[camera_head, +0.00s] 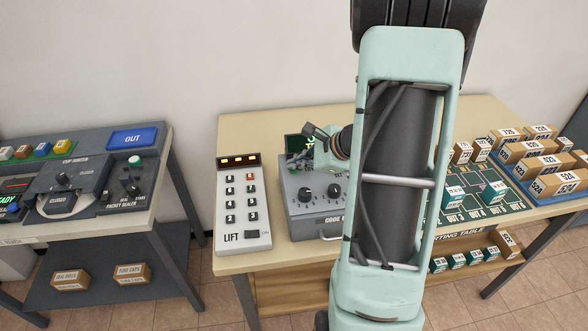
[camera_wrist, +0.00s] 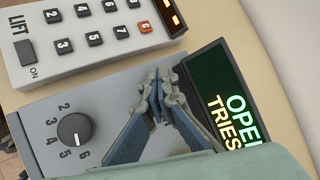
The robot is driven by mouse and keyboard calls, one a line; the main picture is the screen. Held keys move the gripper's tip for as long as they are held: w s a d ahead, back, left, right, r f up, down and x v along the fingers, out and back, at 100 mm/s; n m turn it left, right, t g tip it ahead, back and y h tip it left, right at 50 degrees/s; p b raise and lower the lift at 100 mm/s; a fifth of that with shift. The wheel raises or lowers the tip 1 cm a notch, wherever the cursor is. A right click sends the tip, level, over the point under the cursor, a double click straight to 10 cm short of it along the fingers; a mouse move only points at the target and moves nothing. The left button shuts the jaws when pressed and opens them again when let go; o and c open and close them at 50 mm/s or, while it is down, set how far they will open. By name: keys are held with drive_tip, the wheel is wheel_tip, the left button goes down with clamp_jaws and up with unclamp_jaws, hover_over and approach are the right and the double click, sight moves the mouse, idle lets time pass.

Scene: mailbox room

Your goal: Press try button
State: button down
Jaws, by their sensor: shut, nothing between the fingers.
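I cannot make out a try button; the gripper and arm hide part of the face.
A white LIFT keypad (camera_head: 241,207) stands close to the left of the box. To the right are a dark green sorting board (camera_head: 500,204) and several boxes (camera_head: 541,163). A separate table with a packet sealer (camera_head: 80,187) stands at left. My arm blocks the middle.

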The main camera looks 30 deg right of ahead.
sight(296, 171)
drive_tip(key=shift+r+p, duration=0.45)
drive_tip(key=shift+r, duration=0.35)
drive_tip(key=shift+r+p, duration=1.8)
drive_tip(key=shift+r, duration=0.8)
drive_tip(key=shift+f, duration=0.15)
